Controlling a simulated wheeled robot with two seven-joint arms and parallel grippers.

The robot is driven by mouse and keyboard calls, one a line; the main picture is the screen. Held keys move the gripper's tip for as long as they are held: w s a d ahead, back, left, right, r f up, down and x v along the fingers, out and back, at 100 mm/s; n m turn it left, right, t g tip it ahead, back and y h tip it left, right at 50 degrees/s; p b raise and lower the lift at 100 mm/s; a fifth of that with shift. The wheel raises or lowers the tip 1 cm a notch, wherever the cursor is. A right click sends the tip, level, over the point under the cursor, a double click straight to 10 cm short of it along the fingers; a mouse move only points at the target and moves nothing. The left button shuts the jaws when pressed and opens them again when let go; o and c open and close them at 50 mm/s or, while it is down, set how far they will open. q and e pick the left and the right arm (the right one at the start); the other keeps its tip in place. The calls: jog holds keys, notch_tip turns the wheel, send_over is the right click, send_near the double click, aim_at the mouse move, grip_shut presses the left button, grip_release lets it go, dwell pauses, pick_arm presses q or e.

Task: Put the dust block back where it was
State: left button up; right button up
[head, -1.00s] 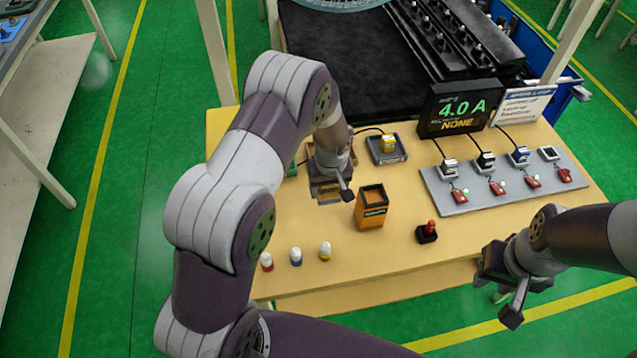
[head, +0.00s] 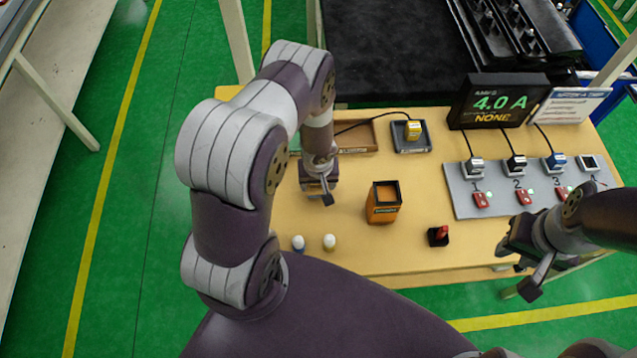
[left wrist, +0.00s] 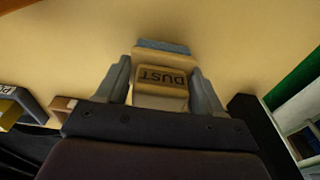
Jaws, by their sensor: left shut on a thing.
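The dust block (left wrist: 161,80) is a tan block with DUST in dark letters, upside down in the left wrist view. My left gripper (left wrist: 163,85) is shut on it, one finger on each side. In the head view my left gripper (head: 320,192) is over the left part of the table, left of an orange box; the block is mostly hidden there. A brown shallow tray (head: 357,137) lies behind and right of this gripper, partly covered by my arm. My right gripper (head: 520,268) is open and empty near the table's front right edge.
An orange open-topped box (head: 383,203) and a red-knobbed black switch (head: 438,235) stand on the table (head: 350,260). A dark tray (head: 411,147) holds a yellow plug. A grey board (head: 465,200) carries plugs and red clips. Two small white-topped pegs (head: 329,242) stand at front.

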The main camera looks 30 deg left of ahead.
pick_arm(q)
jog(key=shift+s+f, duration=0.1)
jog(key=shift+f, duration=0.4)
jog(key=shift+s+f, duration=0.1)
jog(key=shift+s, duration=0.1)
jog(key=o, duration=1.1)
jog(key=shift+w, duration=0.15)
